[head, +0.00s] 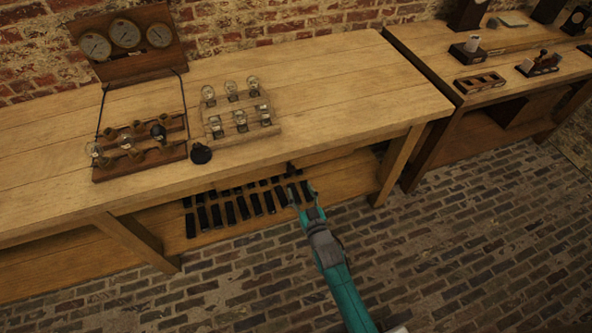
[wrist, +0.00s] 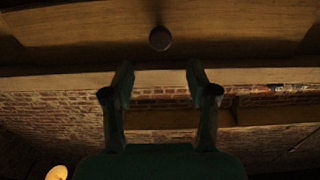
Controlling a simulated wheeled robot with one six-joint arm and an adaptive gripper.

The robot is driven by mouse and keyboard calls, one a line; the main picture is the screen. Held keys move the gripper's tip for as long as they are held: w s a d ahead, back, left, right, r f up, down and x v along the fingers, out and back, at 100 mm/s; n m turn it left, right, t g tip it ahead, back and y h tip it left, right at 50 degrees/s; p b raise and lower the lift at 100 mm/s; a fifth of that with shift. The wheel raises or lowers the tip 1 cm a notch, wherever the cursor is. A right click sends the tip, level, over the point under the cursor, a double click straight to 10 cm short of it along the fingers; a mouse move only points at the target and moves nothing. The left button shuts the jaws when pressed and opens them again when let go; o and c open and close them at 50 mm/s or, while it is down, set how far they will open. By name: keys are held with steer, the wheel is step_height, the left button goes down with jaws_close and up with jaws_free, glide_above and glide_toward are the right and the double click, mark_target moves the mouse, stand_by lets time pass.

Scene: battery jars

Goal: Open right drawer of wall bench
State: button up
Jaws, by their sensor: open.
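The wall bench (head: 330,85) is a long wooden bench along the brick wall. The front of its right drawer (head: 332,154) shows as a narrow strip under the top's front edge; how far it stands out is hard to tell. In the wrist view a dark round knob (wrist: 160,38) sits on a wooden drawer front (wrist: 90,28). My gripper (head: 303,187) is below the bench's front edge, in front of the lower shelf. In the wrist view my gripper (wrist: 160,76) is open and empty, with the knob centred between the fingers but beyond their tips, apart from them.
Several dark bars (head: 230,212) lie on the lower shelf behind my gripper. The bench top holds a gauge panel (head: 128,42), a rack of bulbs (head: 240,113) and a board with dark pieces (head: 138,148). A second bench (head: 500,65) stands right. The brick floor (head: 470,240) in front is clear.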

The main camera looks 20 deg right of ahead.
mark_target(292, 171)
steer(key=w, duration=0.9)
steer(key=shift+w, duration=0.35)
jaws_close()
